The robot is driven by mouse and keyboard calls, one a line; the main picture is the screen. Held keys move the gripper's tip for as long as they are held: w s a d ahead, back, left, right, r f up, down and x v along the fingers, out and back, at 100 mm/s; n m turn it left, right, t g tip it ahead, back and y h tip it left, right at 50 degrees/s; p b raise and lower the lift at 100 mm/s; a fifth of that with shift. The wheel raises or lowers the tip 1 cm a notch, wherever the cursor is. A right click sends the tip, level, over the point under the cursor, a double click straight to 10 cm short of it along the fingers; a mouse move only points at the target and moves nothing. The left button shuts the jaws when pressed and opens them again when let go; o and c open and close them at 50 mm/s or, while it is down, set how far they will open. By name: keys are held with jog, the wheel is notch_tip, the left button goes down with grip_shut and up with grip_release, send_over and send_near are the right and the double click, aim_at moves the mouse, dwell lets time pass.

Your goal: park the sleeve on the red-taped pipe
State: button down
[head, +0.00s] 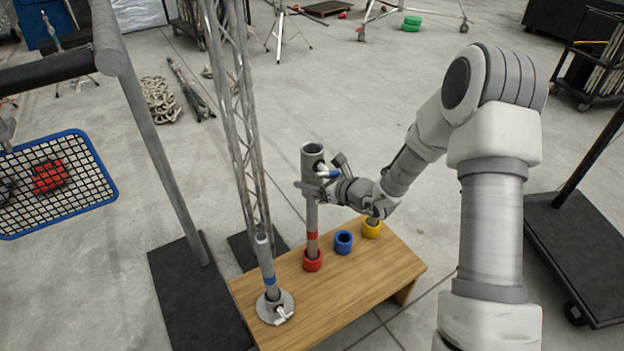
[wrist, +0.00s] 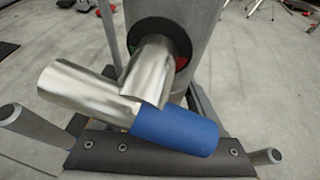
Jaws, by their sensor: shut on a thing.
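The grey sleeve (head: 312,152) is an upright tube with an open top and a side handle with a blue grip (wrist: 180,130). My gripper (head: 326,181) is shut on the sleeve's handle, at its right side. The red-taped pipe (head: 312,219) stands on the wooden bench, with a red band and a red ring (head: 312,260) at its foot. The sleeve is in line with the pipe's upper end. I cannot tell how far the pipe reaches inside it. In the wrist view the grey sleeve (wrist: 205,35) shows a dark side hole with the bare metal handle stem in front.
On the bench (head: 345,295), a blue-taped pipe (head: 270,270) stands left in a round flange (head: 276,307). A blue ring (head: 343,243) and a yellow ring (head: 372,229) are to the right. A lattice truss (head: 238,110) rises close left. Open floor lies behind.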

aim_at(312, 197)
jog(key=shift+f, duration=0.3)
dwell(0.5)
jog(key=shift+f+b, duration=2.35)
jog(key=shift+f+b, duration=0.3)
jog(key=shift+f, duration=0.05)
grip_release()
jog(key=shift+f, duration=0.1)
jog(key=p+v, duration=0.4)
jog(key=v, duration=1.3)
jog(key=shift+s+d+p, duration=0.2)
jog(key=shift+p, duration=0.15)
